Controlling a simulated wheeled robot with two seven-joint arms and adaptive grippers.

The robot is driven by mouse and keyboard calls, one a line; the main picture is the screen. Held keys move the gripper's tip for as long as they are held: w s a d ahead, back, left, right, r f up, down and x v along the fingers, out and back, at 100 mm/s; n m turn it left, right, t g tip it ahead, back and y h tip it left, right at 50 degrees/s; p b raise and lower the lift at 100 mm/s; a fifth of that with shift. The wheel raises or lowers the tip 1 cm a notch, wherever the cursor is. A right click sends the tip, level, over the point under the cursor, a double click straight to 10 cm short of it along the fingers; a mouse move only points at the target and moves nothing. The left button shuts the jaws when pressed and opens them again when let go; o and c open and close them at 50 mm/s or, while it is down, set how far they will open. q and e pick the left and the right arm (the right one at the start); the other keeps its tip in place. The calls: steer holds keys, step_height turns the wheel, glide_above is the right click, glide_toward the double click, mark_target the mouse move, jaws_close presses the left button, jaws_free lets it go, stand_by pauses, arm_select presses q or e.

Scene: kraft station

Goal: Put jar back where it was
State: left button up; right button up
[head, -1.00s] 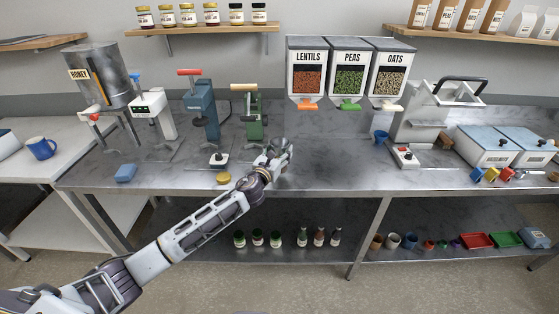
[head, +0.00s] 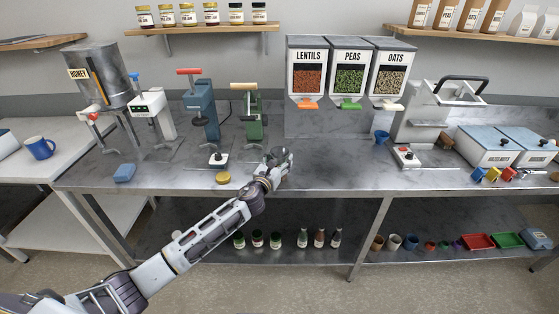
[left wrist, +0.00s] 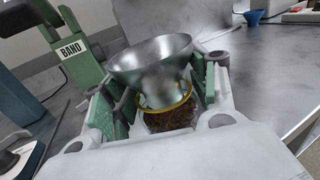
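In the left wrist view a jar (left wrist: 172,117) with brown contents sits between the green finger pads of my left gripper (left wrist: 160,108). A metal funnel (left wrist: 150,58) stands in the jar's mouth, above a yellow ring. The pads appear closed on the jar's sides; the jar's lower part is hidden by the gripper. In the head view my left gripper (head: 274,164) is over the front middle of the steel bench, right of a gold lid (head: 223,178); the jar is too small to make out there. My right gripper is not in view.
A green press (head: 254,118) marked BAND in the wrist view stands behind-left of my gripper, with a blue press (head: 203,112) further left. Dispensers (head: 348,75) hang behind. Several jars stand on the wall shelf (head: 200,27) and lower shelf (head: 290,252). Bench space right of my gripper is clear.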

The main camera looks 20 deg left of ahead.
arm_select(q)
steer(key=shift+o, duration=1.2)
steer(key=shift+r, duration=0.2)
steer(key=shift+s+a+f, duration=0.1)
steer(key=shift+s, duration=0.65)
steer(key=s, duration=0.4)
steer(key=shift+a, duration=0.2)
steer(key=s, duration=0.6)
steer(key=shift+s+a, duration=0.25)
steer(key=shift+a, duration=0.1)
